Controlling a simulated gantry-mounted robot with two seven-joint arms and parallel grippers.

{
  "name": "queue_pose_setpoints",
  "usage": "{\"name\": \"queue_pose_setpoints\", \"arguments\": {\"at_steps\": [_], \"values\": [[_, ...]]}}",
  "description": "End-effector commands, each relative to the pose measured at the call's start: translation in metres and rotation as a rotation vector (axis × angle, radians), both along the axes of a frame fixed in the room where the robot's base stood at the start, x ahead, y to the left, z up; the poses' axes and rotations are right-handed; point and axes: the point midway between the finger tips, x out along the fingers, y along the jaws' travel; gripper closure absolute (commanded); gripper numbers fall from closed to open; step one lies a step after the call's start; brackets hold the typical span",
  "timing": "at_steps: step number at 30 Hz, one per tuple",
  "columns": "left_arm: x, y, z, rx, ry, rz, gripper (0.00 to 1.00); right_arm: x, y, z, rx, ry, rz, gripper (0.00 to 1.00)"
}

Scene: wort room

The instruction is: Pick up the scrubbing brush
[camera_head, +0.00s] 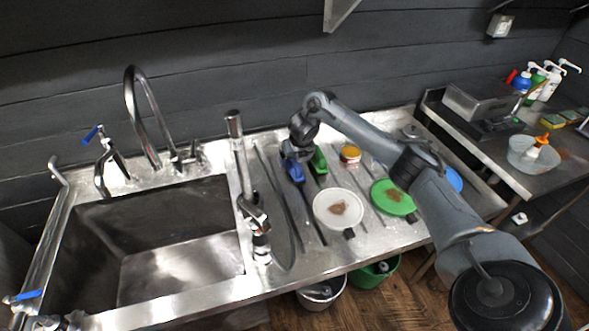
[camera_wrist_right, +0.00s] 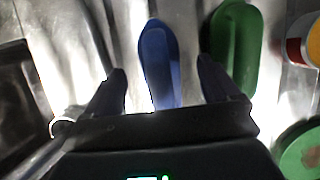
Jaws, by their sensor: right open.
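A blue brush-like object (camera_head: 294,170), likely the scrubbing brush, lies on the steel drainboard to the right of the sink. In the right wrist view the blue object (camera_wrist_right: 158,62) lies between the two fingers. A similar green object (camera_head: 319,160) lies just to its right, and it also shows in the wrist view (camera_wrist_right: 235,48), outside the right finger. My right gripper (camera_head: 297,152) is open over the far end of the blue object, its fingers on either side in the wrist view (camera_wrist_right: 160,88). Contact and bristles cannot be made out. My left gripper is not in view.
A white plate (camera_head: 329,219) and a green plate (camera_head: 382,204), both soiled, lie nearby. A red-and-yellow round item (camera_head: 350,153) is behind them. The sink (camera_head: 150,275) and a tall metal tap (camera_head: 241,165) are to the left. Buckets (camera_head: 373,277) stand below the front edge.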

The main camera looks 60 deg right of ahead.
Motion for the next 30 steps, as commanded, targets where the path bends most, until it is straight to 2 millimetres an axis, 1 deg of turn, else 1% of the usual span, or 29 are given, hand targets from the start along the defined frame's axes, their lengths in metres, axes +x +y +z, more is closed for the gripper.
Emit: {"name": "queue_pose_setpoints", "arguments": {"at_steps": [1,6,10,16,17,27,29,30], "values": [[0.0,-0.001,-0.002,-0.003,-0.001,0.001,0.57,0.0,0.001,-0.01,0.001,0.003,0.001,0.11],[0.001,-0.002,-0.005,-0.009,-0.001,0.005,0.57,0.005,-0.003,-0.027,0.002,0.001,-0.001,0.11],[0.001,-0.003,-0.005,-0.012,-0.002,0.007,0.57,0.007,-0.004,-0.032,0.001,-0.001,0.0,0.11],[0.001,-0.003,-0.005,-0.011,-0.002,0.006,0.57,0.007,-0.005,-0.032,0.0,0.0,0.001,0.11],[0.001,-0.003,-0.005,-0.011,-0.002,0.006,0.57,0.007,-0.005,-0.032,0.0,0.0,0.001,0.13],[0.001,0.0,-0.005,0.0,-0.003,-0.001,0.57,0.007,-0.005,-0.031,-0.001,-0.001,0.0,0.65],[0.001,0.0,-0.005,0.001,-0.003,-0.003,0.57,0.007,-0.005,-0.031,-0.001,-0.001,0.0,0.74],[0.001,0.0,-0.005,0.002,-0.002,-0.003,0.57,0.007,-0.005,-0.031,-0.001,-0.001,0.0,0.76]]}}
